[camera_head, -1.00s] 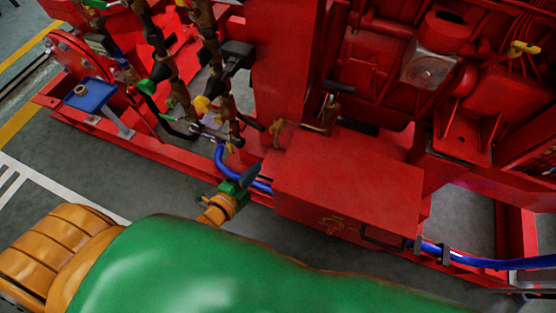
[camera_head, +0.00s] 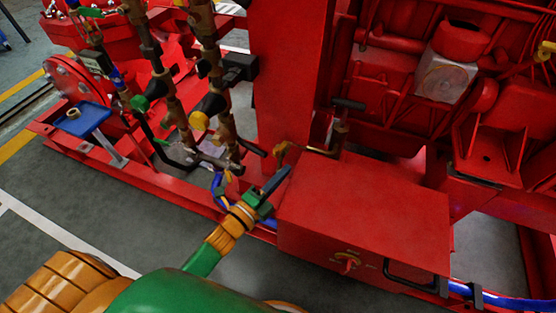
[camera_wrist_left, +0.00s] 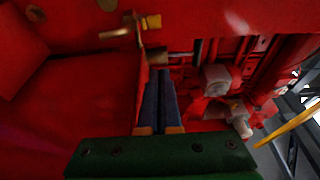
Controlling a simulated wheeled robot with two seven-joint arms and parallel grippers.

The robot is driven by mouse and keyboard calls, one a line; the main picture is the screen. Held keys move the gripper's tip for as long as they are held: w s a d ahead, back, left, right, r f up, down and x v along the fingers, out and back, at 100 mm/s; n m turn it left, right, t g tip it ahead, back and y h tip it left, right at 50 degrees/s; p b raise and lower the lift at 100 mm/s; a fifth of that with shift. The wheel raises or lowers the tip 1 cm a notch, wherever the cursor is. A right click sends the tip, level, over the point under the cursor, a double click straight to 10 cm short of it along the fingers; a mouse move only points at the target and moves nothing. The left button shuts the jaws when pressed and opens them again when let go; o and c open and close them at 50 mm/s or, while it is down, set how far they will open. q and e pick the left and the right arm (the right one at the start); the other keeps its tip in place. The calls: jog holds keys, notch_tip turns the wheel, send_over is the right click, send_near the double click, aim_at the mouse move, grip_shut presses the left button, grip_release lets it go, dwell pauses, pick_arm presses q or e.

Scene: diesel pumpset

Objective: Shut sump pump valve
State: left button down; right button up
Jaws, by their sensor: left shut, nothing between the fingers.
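A brass fitting (camera_head: 281,152) with a pipe sits at the upper left corner of a red box, beside a red column. It joins a brass pump-like body (camera_head: 339,134) with a black T-handle (camera_head: 348,104). I take this to be the sump pump and its valve; no label is readable. In the left wrist view a brass lever (camera_wrist_left: 116,33) shows beyond the fingertips. My left gripper (camera_head: 284,175) is shut and empty, with dark blue fingers just below the fitting, apparently apart from it. The fingers also show in the left wrist view (camera_wrist_left: 159,76). My right gripper is out of view.
The red box (camera_head: 365,205) is close on the right of the gripper, with a red knob (camera_head: 348,263) on its front. Vertical pipes with valves (camera_head: 210,103) stand on the left. A blue hose (camera_head: 218,188) runs behind the gripper. Grey floor (camera_head: 130,210) is open at front left.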

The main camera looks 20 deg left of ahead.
aim_at(281, 148)
pick_arm(q)
jog(key=w, duration=0.1)
jog(key=w+a, duration=0.1)
jog(key=w, duration=0.1)
jog(key=w+a+b, duration=0.1)
jog(key=shift+w+a, duration=0.15)
jog(key=shift+a, duration=0.1)
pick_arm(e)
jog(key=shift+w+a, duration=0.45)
pick_arm(q)
jog(key=shift+a+f+h, duration=0.1)
jog(key=shift+a+h, duration=0.1)
jog(key=shift+h, duration=0.1)
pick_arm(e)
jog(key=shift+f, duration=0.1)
pick_arm(q)
jog(key=shift+a+m+g+h+b, duration=0.35)
jog(key=shift+m+g+h, duration=0.15)
jog(key=shift+m+h, duration=0.35)
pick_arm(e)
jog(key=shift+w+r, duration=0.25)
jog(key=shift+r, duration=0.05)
